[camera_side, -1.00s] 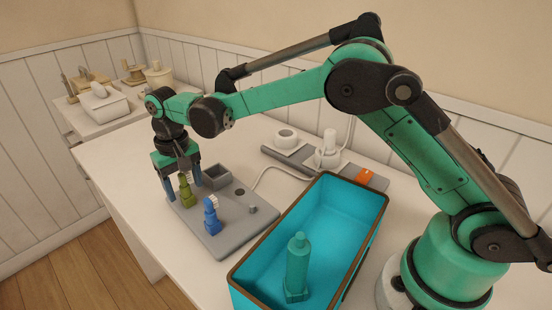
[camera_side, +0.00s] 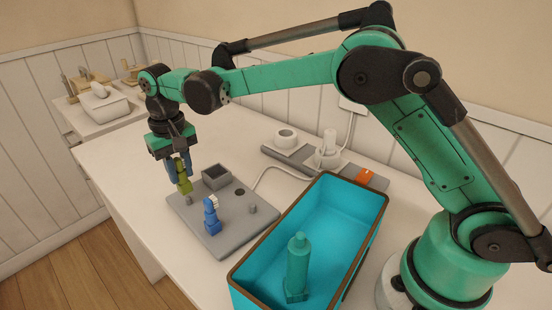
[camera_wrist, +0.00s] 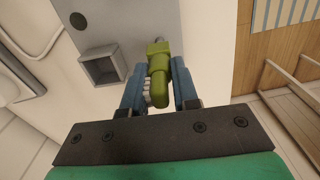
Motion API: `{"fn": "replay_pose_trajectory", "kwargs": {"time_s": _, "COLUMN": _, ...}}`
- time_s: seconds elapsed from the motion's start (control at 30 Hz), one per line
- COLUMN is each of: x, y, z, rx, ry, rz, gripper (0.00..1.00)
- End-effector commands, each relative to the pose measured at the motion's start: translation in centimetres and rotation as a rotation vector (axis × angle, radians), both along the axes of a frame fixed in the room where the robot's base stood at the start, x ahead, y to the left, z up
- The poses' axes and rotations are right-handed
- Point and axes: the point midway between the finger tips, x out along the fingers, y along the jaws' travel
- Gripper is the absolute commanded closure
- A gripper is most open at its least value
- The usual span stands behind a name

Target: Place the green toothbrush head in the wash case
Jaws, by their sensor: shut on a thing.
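The green toothbrush head (camera_side: 184,180) is olive green and hangs upright between the blue fingers of my gripper (camera_side: 179,166), a little above the grey holder (camera_side: 228,232). In the wrist view my gripper (camera_wrist: 160,88) is shut on the green toothbrush head (camera_wrist: 159,72), with its white bristles facing left. The wash case (camera_side: 375,225) is an open turquoise box with a brown rim, at the front right of the holder. A teal bottle-shaped thing (camera_side: 297,265) stands inside it. My gripper is well to the left of the case.
A blue toothbrush head (camera_side: 211,216) stands on the holder. The holder has a square grey cup (camera_side: 216,176), also in the wrist view (camera_wrist: 103,67). Behind are a white charger (camera_side: 328,152) and its cable. The case's right part looks empty.

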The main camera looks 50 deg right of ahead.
Motion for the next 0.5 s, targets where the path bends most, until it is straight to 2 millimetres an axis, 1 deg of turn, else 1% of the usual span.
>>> {"fn": "replay_pose_trajectory", "kwargs": {"time_s": 0.1, "x": -0.01, "y": 0.00, "z": 0.67, "rx": 0.000, "ry": 0.000, "rz": 0.000, "gripper": 1.00}}
{"fn": "replay_pose_trajectory", "kwargs": {"time_s": 0.2, "x": -0.01, "y": 0.00, "z": 0.93, "rx": 0.000, "ry": 0.000, "rz": 0.000, "gripper": 1.00}}
{"fn": "replay_pose_trajectory", "kwargs": {"time_s": 0.5, "x": -0.03, "y": -0.04, "z": 1.04, "rx": 0.000, "ry": 0.000, "rz": 0.000, "gripper": 1.00}}
